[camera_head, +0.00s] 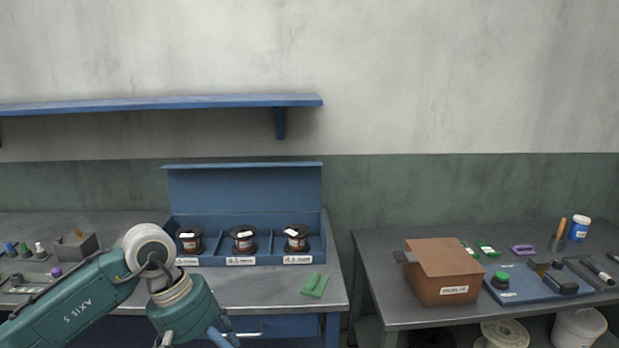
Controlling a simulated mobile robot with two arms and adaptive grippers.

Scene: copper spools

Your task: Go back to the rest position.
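My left arm (80,302) comes in from the lower left, in front of the left bench. Its wrist bends down and leaves the picture at the bottom edge, so the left gripper does not show. My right arm and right gripper are not in view. Three copper spools stand in a blue open box on the left bench, each in its own compartment: a left spool (190,242), a middle spool (243,240) and a right spool (296,240). The blue box (243,190) has a raised back panel and white labels along its front.
A green cloth (314,285) lies on the left bench (270,292). The right bench (390,311) holds a brown carton (443,272), a blue mat (527,291) with tools, and a blue-white tub (579,229). A gap separates the benches. A blue shelf (180,103) hangs above.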

